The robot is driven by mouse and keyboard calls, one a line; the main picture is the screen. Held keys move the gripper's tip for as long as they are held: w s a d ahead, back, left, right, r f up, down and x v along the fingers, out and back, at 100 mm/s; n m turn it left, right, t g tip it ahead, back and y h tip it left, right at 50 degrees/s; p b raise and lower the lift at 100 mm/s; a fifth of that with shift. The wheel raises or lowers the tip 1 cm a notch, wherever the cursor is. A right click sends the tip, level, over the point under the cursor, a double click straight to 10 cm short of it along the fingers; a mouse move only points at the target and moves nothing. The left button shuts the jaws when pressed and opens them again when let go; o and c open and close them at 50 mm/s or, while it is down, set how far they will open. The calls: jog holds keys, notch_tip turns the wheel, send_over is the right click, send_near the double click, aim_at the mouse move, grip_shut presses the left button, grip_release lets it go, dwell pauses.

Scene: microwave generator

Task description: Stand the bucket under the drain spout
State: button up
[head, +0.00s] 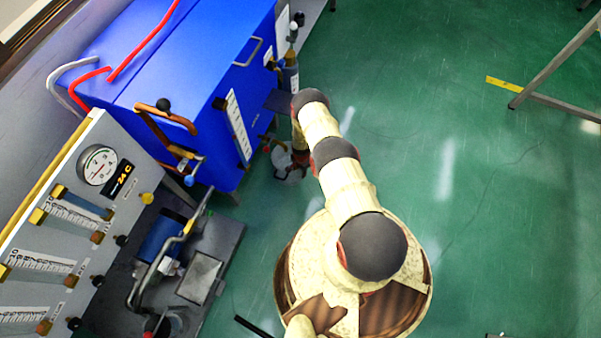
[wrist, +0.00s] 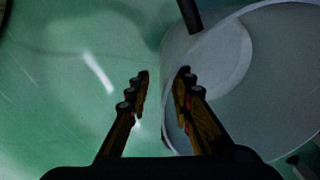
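The bucket (wrist: 270,100) is a grey, see-through round vessel filling the right of the wrist view. In the head view the bucket (head: 287,173) is small, on the green floor by the blue cabinet, partly covered by my arm. My gripper (wrist: 164,75) is open, with one finger outside the bucket's left wall and the other over its inside; a gap shows between the fingers. In the head view my gripper (head: 299,158) is at the bucket, its fingers hard to make out. A dark pipe end (wrist: 190,14), perhaps the drain spout, shows above the bucket.
The blue cabinet (head: 195,70) stands just left of the bucket, with small valve fittings (head: 268,143) on its side. A gauge panel (head: 60,230) and a pump on a grey base (head: 165,240) are at lower left. Green floor is free to the right; a metal frame (head: 560,60) stands far right.

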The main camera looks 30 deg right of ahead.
notch_tip(320, 180, up, 12)
jog(key=p, duration=0.4)
jog(key=shift+p, duration=0.4)
jog(key=shift+r, duration=0.1)
